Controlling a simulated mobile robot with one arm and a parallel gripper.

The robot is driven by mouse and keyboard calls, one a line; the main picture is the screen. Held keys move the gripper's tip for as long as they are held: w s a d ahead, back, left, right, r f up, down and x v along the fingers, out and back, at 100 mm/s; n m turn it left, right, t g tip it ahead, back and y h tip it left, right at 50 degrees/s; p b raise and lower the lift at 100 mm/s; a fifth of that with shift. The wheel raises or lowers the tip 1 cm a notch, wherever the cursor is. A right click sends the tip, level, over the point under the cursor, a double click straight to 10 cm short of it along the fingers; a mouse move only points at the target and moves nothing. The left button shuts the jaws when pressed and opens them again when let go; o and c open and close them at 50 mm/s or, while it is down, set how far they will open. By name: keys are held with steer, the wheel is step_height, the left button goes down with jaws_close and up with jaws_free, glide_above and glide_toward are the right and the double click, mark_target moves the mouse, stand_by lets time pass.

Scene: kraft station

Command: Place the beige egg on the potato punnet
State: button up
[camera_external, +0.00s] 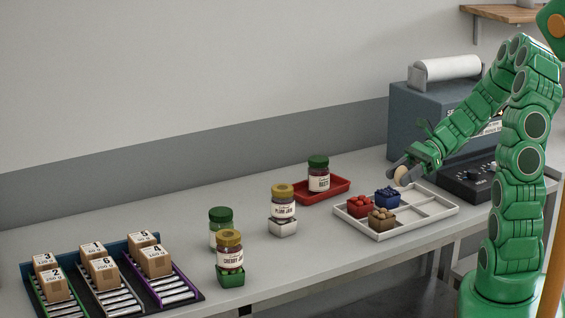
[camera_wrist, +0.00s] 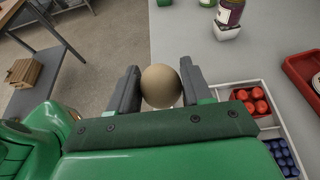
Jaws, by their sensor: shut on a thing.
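My gripper (camera_external: 401,171) is shut on the beige egg (camera_external: 401,176), held in the air above the far side of the white tray. In the wrist view the egg (camera_wrist: 161,86) sits between the two dark fingers of my gripper (camera_wrist: 161,90). The potato punnet (camera_external: 382,220), a brown box with tan potatoes, stands in the front part of the white divided tray (camera_external: 434,221). It is below and in front of the egg, apart from it. The potato punnet does not show in the wrist view.
A red punnet (camera_external: 360,206) and a blue punnet (camera_external: 387,197) stand beside the potato punnet. Tray compartments to the right are empty. A red tray (camera_external: 337,193) with a green-lidded jar (camera_external: 319,176) lies to the left. A blue-grey machine (camera_external: 410,115) stands behind.

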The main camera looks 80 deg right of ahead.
glide_above(382, 212)
steer(key=shift+s+a+f, duration=0.1)
steer(key=shift+f, duration=1.45)
steer(key=shift+s+a+f, duration=0.1)
steer(key=shift+f, duration=1.4)
steer(key=shift+w+d+f, duration=0.1)
steer(key=shift+w+f, duration=0.05)
steer(key=shift+f, duration=1.45)
steer(key=shift+f, duration=0.1)
steer(key=o, duration=0.8)
